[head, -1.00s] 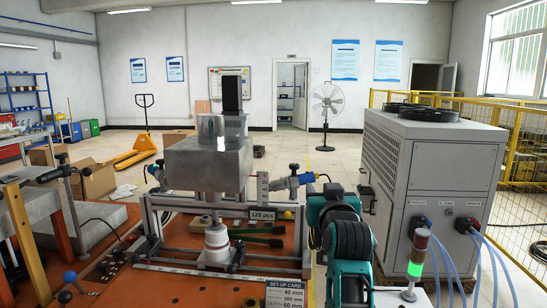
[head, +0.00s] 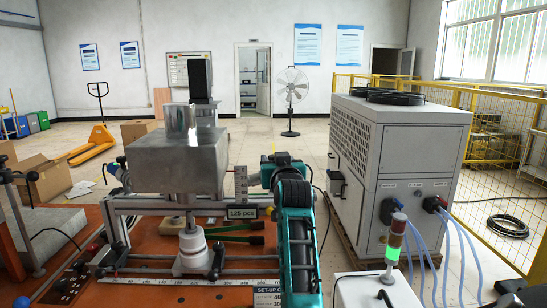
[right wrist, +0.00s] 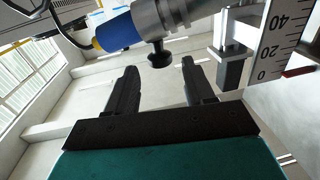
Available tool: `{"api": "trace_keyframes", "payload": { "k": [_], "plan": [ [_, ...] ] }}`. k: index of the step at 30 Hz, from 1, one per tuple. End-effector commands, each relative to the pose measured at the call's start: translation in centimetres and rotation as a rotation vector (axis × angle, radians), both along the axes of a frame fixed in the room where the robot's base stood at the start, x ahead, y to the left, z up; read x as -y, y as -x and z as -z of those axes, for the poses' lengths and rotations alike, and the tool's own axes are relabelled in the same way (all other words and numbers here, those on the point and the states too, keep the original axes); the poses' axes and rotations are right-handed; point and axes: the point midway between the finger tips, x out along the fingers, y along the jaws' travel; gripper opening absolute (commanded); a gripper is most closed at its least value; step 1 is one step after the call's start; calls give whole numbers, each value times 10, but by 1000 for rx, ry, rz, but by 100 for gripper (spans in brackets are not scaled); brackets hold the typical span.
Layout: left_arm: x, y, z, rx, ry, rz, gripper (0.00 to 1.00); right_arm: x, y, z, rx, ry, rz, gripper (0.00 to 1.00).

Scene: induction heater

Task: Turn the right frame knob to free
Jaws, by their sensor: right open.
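In the right wrist view a small black knob (right wrist: 160,56) hangs under a grey metal cylinder with a blue end (right wrist: 124,32). My right gripper (right wrist: 159,72) is open and empty. Its two black fingers point toward the knob, one on each side in the picture; I see no contact. In the head view my teal and black right arm covers the right end of the metal frame (head: 135,201), so the knob and the gripper are hidden there. My left gripper is not in view.
A white scale (right wrist: 282,35) and a grey block (right wrist: 234,68) stand close to the right finger. A large metal block (head: 175,165) sits above the frame. A grey chiller cabinet (head: 405,165) and a signal light (head: 394,240) are right of my arm.

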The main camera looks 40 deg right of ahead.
Motion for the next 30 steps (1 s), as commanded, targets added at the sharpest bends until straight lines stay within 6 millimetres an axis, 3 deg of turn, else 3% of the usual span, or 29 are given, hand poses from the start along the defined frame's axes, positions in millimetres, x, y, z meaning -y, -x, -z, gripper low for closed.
{"api": "trace_keyframes", "payload": {
  "k": [9,22,30],
  "plan": [
    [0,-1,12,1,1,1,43,21,-31,1,1,1,0,53],
    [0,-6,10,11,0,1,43,24,-37,0,0,0,0,53],
    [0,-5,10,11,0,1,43,24,-37,0,0,0,0,27]
  ]
}}
